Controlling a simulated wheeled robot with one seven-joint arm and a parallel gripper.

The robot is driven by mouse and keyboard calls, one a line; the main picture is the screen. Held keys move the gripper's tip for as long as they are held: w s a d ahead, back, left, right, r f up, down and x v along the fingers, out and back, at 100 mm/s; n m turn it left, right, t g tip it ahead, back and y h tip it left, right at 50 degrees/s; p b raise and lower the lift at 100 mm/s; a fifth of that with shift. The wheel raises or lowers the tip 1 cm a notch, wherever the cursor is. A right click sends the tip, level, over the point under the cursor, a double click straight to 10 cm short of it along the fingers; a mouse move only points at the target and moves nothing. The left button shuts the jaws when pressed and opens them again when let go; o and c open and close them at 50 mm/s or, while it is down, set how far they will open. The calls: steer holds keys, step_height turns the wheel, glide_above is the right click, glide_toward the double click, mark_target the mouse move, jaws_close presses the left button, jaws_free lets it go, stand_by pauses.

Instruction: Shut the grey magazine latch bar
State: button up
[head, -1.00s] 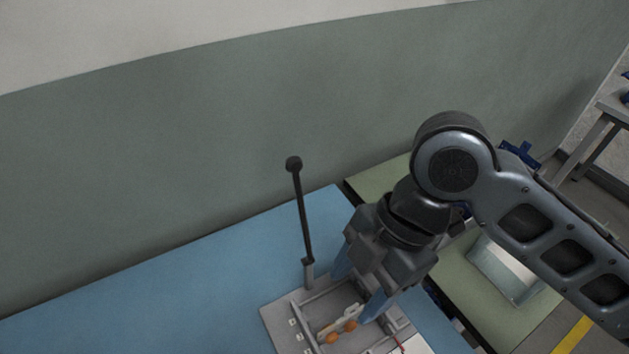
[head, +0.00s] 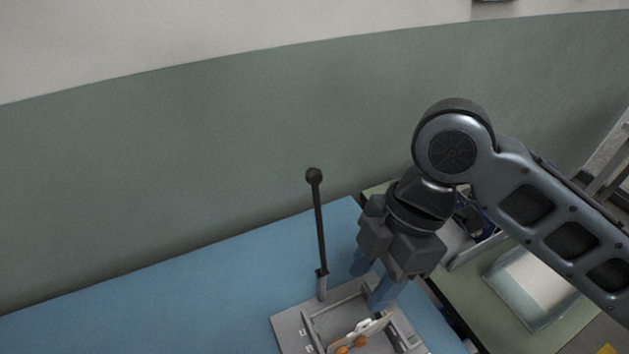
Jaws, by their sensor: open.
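The grey magazine (head: 291,330) sits on the blue table at the bottom of the head view, its lower part cut off by the picture edge. A dark bar with a round black knob (head: 319,225) stands nearly upright from a grey socket at the magazine's back left; it looks like the latch bar. My gripper (head: 371,284) points down over the magazine's back right, to the right of the bar and apart from it. Its two blue fingers are spread with nothing seen between them. Whether the fingertips touch the magazine is unclear.
Orange and pale parts (head: 357,338) lie inside the magazine. The blue table top (head: 170,290) is clear to the left. A green-topped table (head: 480,290) with a pale-lined bin (head: 540,285) stands to the right. A grey-green wall (head: 180,170) rises behind.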

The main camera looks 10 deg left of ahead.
mark_target(317, 169)
steer(key=w+a+r+m+h, duration=0.1)
steer(key=w+a+r, duration=0.1)
steer(key=a+r, duration=0.1)
steer(key=w+a+r+m+h, duration=0.1)
steer(key=w+a+r+m, duration=0.1)
steer(key=r, duration=0.4)
steer(key=w+a+r+m+p, duration=0.1)
steer(key=w+a+r+m, duration=0.1)
steer(key=w+a+r, duration=0.1)
steer(key=shift+w+a+r+h, duration=0.2)
steer(key=shift+w+r, duration=0.1)
steer(key=shift+r, duration=0.2)
steer(key=shift+w+a+r+h, duration=0.2)
steer(key=shift+w+r, duration=0.1)
steer(key=shift+r, duration=0.15)
steer(key=shift+m, duration=0.3)
steer(key=shift+p+x, duration=0.45)
steer(key=shift+x, duration=3.35)
steer(key=shift+w, duration=0.15)
steer(key=shift+c, duration=0.2)
jaws_close()
